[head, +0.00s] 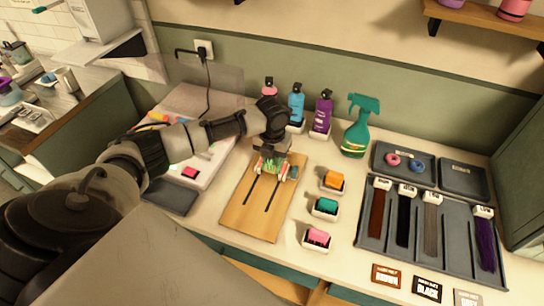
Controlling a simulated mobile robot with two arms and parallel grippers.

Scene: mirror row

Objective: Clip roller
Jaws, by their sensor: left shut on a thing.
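My left gripper (271,160) reaches in from the left over the far end of a wooden board (236,216) with two dark slots. It is shut on a small green roller-like thing (265,167), partly hidden by the fingers. I cannot tell whether this thing touches the board. Pale pieces with red show beside the fingers. An orange roller (334,178), a teal roller (326,205) and a pink roller (318,236) sit in small white holders right of the board. My right gripper is not in view.
A green spray bottle (358,128), a purple bottle (321,113) and a blue bottle (296,103) stand along the wall. A dark tray (460,262) with several hair strands lies at the right. Labelled cards, including a black one (427,290), lie at the front edge.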

